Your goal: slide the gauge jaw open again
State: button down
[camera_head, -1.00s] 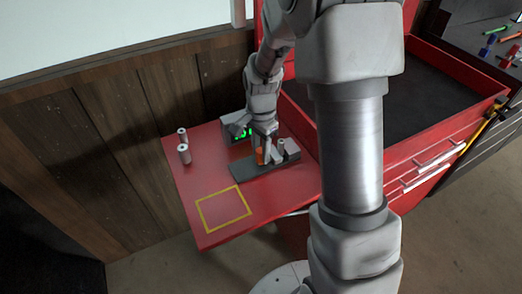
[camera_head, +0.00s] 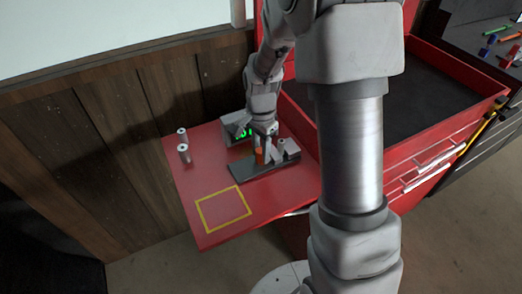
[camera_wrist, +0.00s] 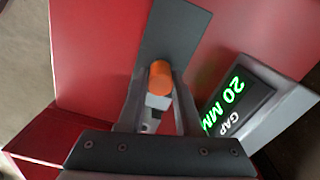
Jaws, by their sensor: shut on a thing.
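The gauge has a flat dark grey base (camera_head: 250,173) on the red side shelf, with an upright orange handle (camera_head: 259,157) on it. In the wrist view the orange handle (camera_wrist: 160,77) stands between my fingertips, and the bare grey base (camera_wrist: 172,32) runs away beyond it. My gripper (camera_head: 263,146) reaches down over the gauge and is shut on the orange handle. The wrist view shows both fingers of my gripper (camera_wrist: 160,95) beside it. The display (camera_wrist: 232,103) reads "GAP 20 MM" in that view. The jaw faces are largely hidden by my gripper.
Two pale cylinders (camera_head: 183,146) stand at the shelf's left. Another short grey cylinder (camera_head: 282,146) is at the gauge's right end. A yellow square outline (camera_head: 223,208) on the shelf is empty. A wooden wall (camera_head: 130,120) is behind, and an open red drawer (camera_head: 425,125) is at right.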

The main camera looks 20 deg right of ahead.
jog(key=shift+s+a, duration=0.15)
jog(key=shift+a, duration=0.55)
jog(key=shift+s+a, duration=0.1)
jog(key=shift+a, duration=0.55)
jog(key=c, duration=0.6)
grip_release()
notch_tip(320, 180, up, 17)
jog(key=shift+r+p, duration=0.2)
jog(key=shift+p, duration=0.8)
jog(key=shift+s+r, duration=0.1)
